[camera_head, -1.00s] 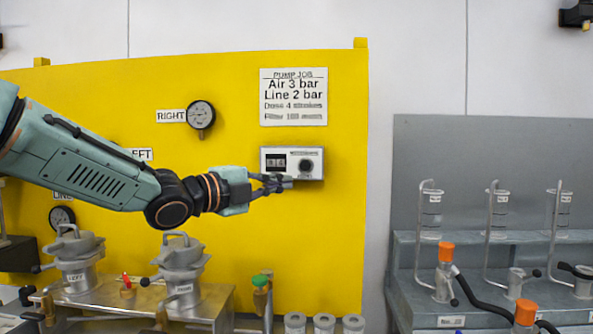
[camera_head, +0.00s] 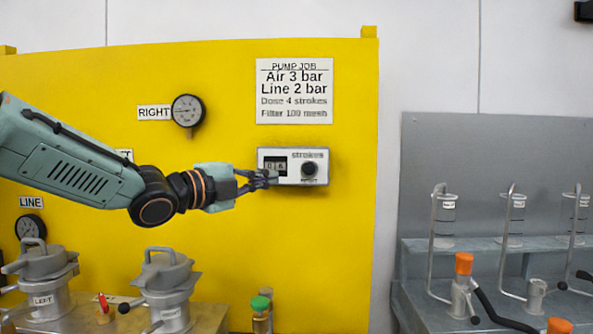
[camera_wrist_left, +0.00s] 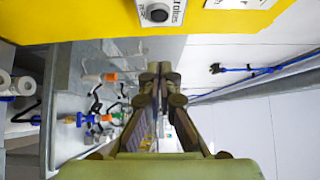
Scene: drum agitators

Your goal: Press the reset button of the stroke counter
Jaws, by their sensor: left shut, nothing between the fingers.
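The stroke counter (camera_head: 293,166) is a small light grey box on the yellow panel, marked "strokes", with a dark number window on its left. Its round black reset button (camera_head: 309,169) is on the right side of its face. My left gripper (camera_head: 272,178) is shut and empty, its fingertips in front of the counter's lower left, left of the button. In the left wrist view the button (camera_wrist_left: 158,13) shows at the top, beyond and apart from the shut fingers (camera_wrist_left: 153,75). Whether the fingertips touch the counter cannot be told. My right gripper is not in view.
The yellow panel (camera_head: 230,240) also carries a gauge labelled RIGHT (camera_head: 187,110) and a job sign (camera_head: 294,91). Metal pots (camera_head: 165,285) stand below my left arm. A grey bench (camera_head: 420,290) with glass cylinders is at the right. The panel right of the counter is clear.

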